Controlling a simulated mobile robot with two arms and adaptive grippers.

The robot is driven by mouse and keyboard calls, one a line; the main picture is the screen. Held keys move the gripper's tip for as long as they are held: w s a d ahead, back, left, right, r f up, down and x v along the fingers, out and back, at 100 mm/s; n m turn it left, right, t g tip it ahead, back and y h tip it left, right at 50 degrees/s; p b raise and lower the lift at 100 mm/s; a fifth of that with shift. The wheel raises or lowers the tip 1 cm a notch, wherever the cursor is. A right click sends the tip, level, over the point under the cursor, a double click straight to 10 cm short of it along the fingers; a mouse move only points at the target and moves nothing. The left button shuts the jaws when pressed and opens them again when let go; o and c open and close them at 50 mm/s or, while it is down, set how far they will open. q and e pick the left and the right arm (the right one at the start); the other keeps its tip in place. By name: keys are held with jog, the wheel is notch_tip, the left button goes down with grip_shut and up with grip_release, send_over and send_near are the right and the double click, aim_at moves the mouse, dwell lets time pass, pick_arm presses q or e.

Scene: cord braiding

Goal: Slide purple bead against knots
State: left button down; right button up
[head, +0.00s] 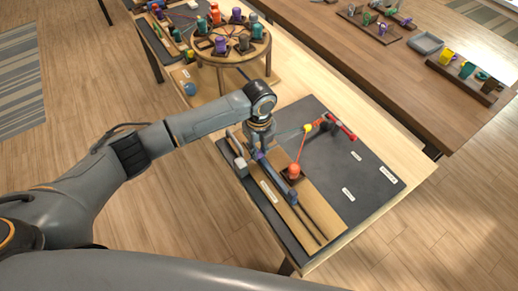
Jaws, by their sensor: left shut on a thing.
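My left gripper (260,146) reaches down over the near left part of the dark work mat (345,175). It is shut on a small purple thing, which looks like the purple bead (259,156), at its fingertips. The fingers mostly hide the bead. An orange-red cord (301,147) runs from an orange spool (293,171) up to a yellow piece (308,127). The knots are too small to tell apart, and I cannot tell whether the bead touches them. My right gripper is not in view.
A wooden board (318,204) with dark rods lies along the mat's near side. A red-ended bar (342,131) stands at the mat's far edge. A round wooden stand (230,52) with several coloured spools is behind. The mat's right side is mostly clear, with small white labels.

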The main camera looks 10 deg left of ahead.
pick_arm(q)
jog(key=w+d+b, duration=0.3)
jog(key=w+d, duration=0.1)
jog(key=w+d+b, duration=0.3)
jog(key=w+b, duration=0.1)
jog(key=shift+d+f, duration=0.2)
jog(key=shift+d, duration=0.15)
jog(key=shift+w+d+r, duration=0.2)
jog(key=shift+w+d, duration=0.05)
jog(key=shift+d, duration=0.05)
jog(key=c, duration=1.2)
grip_release()
jog(key=shift+r, duration=0.1)
notch_tip(320, 180, up, 12)
jog(key=shift+f, duration=0.1)
jog(key=shift+c, duration=0.4)
